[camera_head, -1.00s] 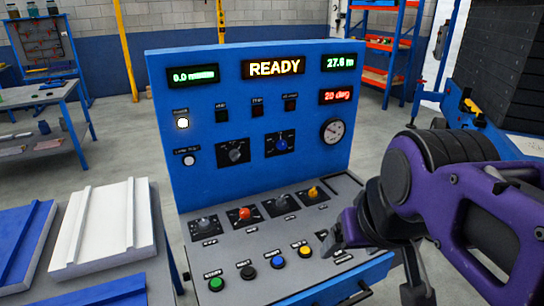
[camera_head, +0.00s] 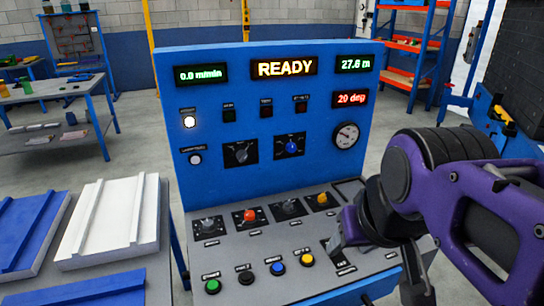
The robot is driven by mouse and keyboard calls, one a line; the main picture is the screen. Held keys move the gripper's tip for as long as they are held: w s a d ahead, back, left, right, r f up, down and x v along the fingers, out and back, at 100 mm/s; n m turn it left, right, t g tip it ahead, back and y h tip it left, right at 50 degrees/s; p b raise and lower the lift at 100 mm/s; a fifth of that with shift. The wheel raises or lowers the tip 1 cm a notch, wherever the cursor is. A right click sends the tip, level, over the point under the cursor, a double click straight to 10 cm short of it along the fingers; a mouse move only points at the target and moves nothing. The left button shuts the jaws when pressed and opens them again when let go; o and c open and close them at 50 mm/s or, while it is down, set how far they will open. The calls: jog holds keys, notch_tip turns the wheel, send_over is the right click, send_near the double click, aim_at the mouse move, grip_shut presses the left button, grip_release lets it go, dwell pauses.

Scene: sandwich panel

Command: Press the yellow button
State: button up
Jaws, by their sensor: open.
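The yellow button (camera_head: 307,260) sits at the right end of the front row of buttons on the grey desk of the control panel (camera_head: 215,234). A blue button (camera_head: 278,269), a black button (camera_head: 246,277) and a green button (camera_head: 212,286) are to its left. My gripper (camera_head: 336,246) is at the right of the desk, up and to the right of the yellow button and apart from it in the picture. Its jaws are partly hidden by my purple arm, and nothing shows between them. The height of the gripper above the desk is hard to judge.
White (camera_head: 105,222) and blue (camera_head: 25,235) panels lie on a table at left.

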grip_shut()
dwell(1.4)
